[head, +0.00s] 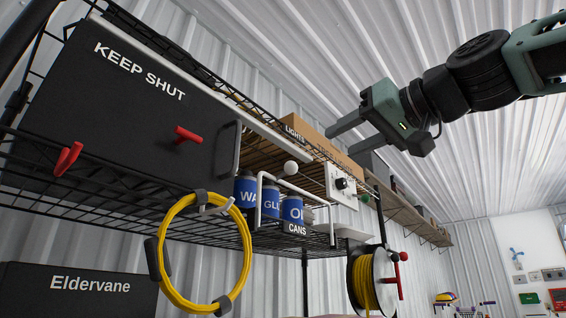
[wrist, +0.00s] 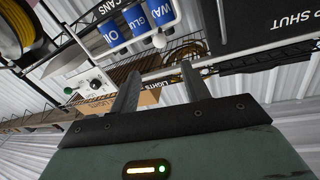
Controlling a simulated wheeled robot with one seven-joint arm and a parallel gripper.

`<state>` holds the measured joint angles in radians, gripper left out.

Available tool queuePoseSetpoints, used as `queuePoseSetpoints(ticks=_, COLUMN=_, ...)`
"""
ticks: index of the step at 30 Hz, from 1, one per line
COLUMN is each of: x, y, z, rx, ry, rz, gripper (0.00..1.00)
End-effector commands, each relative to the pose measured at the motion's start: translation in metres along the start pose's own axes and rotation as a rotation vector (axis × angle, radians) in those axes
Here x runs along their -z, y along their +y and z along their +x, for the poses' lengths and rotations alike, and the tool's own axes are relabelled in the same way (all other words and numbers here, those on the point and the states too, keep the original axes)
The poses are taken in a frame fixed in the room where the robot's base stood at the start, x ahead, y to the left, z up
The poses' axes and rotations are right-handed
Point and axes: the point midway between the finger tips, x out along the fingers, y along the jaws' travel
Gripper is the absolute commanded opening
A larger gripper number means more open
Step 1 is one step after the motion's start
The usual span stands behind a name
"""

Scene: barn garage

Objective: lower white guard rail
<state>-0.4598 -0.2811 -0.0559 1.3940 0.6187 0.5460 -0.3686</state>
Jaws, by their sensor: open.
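The white guard rail (head: 310,194) is a bent bar with two legs, standing across the front of the blue cans on the wire shelf. A white ball knob (head: 291,168) shows just above its top bar; whether they are joined I cannot tell. In the wrist view the rail (wrist: 135,44) runs along the cans near the top. My gripper (head: 336,142) is open and empty, above and to the right of the rail, apart from it. Its two fingers (wrist: 160,68) point toward the shelf.
Blue cans (head: 268,203) stand behind the rail. A black "KEEP SHUT" panel (head: 120,110) with red handles is at left. A cardboard box (head: 310,145), a white switch box (head: 341,185), a yellow hose (head: 165,275) and a cord reel (head: 372,280) surround it. Open air lies at right.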

Motion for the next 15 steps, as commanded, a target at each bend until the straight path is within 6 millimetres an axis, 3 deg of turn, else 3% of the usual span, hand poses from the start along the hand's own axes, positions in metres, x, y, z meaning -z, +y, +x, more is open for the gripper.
queuePoseSetpoints(ticks=15, x=0.002, y=-0.001, z=0.107, rx=0.0, ry=-0.006, rz=0.0, gripper=0.47)
